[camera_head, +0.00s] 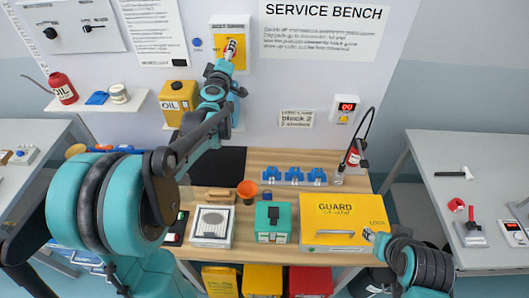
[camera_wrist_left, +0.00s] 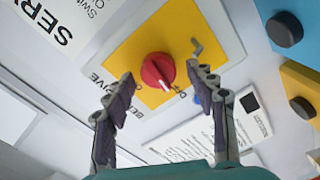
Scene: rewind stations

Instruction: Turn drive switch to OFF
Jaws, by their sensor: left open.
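The drive switch is a round red knob (camera_wrist_left: 158,70) with a white pointer mark, on a yellow plate (camera_wrist_left: 193,28) fixed to the wall panel. In the left wrist view the mark points to the lower right, and the lettering around the knob is partly hidden. In the head view the yellow plate (camera_head: 232,62) is at the top middle, with the knob partly behind my gripper. My left gripper (camera_wrist_left: 161,78) is open, its fingers on either side of the knob; I cannot tell whether they touch it. My right gripper (camera_head: 371,236) is low beside the yellow guard box; its fingers are unclear.
A small bent metal hook (camera_wrist_left: 197,46) sticks out of the plate near one finger. Below, the wooden bench holds the yellow guard box (camera_head: 343,210), a teal box (camera_head: 273,222) and blue blocks (camera_head: 295,175).

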